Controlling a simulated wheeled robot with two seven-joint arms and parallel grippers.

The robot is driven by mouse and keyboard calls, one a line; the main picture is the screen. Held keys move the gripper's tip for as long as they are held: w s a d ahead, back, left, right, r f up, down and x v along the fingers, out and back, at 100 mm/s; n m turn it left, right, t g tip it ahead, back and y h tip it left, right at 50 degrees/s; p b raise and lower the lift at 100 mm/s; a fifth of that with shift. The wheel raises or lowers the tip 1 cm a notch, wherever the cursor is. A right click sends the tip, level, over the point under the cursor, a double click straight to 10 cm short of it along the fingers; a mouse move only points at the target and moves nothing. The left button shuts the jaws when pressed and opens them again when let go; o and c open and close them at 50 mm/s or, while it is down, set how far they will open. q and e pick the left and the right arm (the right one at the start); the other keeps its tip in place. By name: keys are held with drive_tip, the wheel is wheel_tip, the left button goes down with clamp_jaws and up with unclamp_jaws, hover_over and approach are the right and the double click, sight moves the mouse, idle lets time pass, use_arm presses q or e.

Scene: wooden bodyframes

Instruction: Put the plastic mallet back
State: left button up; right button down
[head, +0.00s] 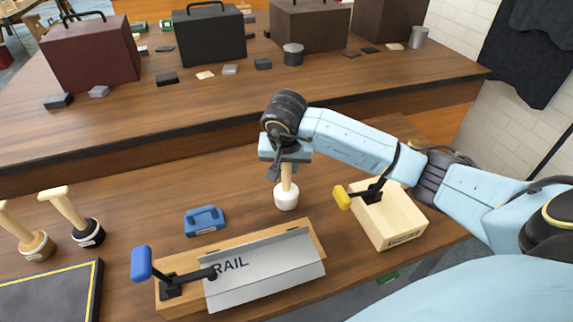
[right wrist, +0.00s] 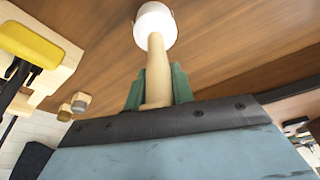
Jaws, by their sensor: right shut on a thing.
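The plastic mallet (head: 286,198) has a white head and a pale wooden handle. It hangs upright, head down, below my right gripper (head: 285,166). In the right wrist view, the green fingers of the right gripper (right wrist: 157,88) are shut on the handle of the mallet (right wrist: 155,52), with its white head pointing away. I cannot tell whether the head touches the table. Two other mallets stand head down at the left: one with a black head (head: 88,235) and one with a brown head (head: 37,246). My left gripper is not in view.
A clamp fixture with a blue handle (head: 142,263) holds a metal plate marked RAIL (head: 270,270) in front. A blue block (head: 205,220) lies behind it. A wooden box (head: 400,222) with a yellow-handled clamp stands right. A black, yellow-edged mat (head: 50,295) lies front left.

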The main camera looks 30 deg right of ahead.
drive_tip(key=shift+f, duration=0.15)
drive_tip(key=c, duration=1.2)
unclamp_jaws()
drive_tip(key=shift+r, duration=0.4)
drive_tip(key=p+v, duration=0.1)
drive_tip(key=v, duration=1)
drive_tip(key=shift+s+a+r, duration=0.1)
drive_tip(key=shift+s+r, duration=0.05)
drive_tip(key=shift+r, duration=0.15)
